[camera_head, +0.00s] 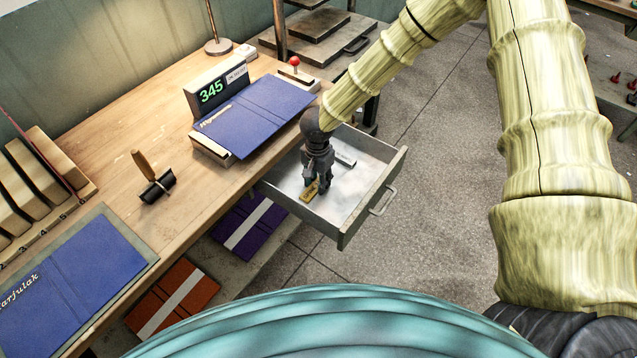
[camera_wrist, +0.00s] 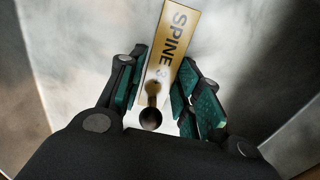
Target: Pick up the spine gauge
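The spine gauge (camera_head: 309,193) is a small brass-coloured plate lying in the open drawer (camera_head: 371,190). In the wrist view the spine gauge (camera_wrist: 172,42) shows the dark letters "SPINE", with a round dark knob or hole near its lower end. My gripper (camera_head: 318,186) points down into the drawer, right over the gauge. In the wrist view my gripper (camera_wrist: 163,92) is open, with one green-padded finger on each side of the gauge's lower part. Whether the fingers touch it is hard to tell.
A pale, labelled strip (camera_head: 344,158) lies in the drawer behind my gripper. The drawer walls stand close around. The wooden bench (camera_head: 125,185) carries a blue cover (camera_head: 255,113), a display reading 345 (camera_head: 216,89) and a wooden-handled tool (camera_head: 149,172).

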